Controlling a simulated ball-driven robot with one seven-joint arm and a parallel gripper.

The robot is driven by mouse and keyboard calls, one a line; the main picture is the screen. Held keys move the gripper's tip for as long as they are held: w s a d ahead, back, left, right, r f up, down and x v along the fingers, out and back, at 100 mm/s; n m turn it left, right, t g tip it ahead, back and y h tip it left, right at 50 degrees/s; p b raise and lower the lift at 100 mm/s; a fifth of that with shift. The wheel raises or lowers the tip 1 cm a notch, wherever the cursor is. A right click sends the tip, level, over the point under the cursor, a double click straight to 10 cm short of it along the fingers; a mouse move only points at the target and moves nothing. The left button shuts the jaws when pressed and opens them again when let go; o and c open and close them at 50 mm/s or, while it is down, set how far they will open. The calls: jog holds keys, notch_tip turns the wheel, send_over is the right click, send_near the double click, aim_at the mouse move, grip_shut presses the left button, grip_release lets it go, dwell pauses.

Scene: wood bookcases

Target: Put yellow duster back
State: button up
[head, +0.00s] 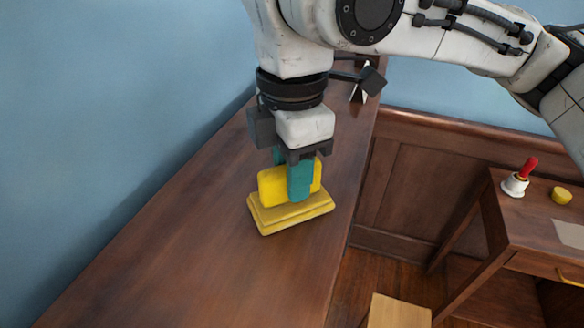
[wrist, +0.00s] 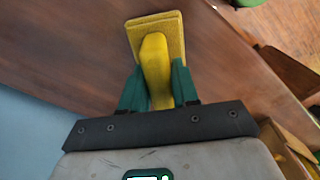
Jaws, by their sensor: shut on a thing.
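The yellow duster (head: 290,212) is at the middle of the long brown wooden top, with a flat felt base below and a raised yellow handle. My gripper (head: 300,182) points down over it, and its teal fingers are shut on the handle. The wrist view shows the duster (wrist: 157,45) with its handle between the two teal fingers (wrist: 158,90). The duster's base looks level and on or just above the wood; I cannot tell which. The far finger is mostly hidden in the head view.
The long wooden top (head: 190,260) runs along a blue wall and is clear in front of the duster. Its right edge drops to the floor. A desk (head: 520,225) at right carries a red-handled bell (head: 516,184) and a round yellow thing (head: 561,195). A dark object (head: 366,80) stands behind my gripper.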

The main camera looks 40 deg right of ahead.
jog(key=o, duration=0.9)
notch_tip(320, 180, up, 12)
jog(key=shift+r+p, duration=0.15)
jog(key=shift+p, duration=0.25)
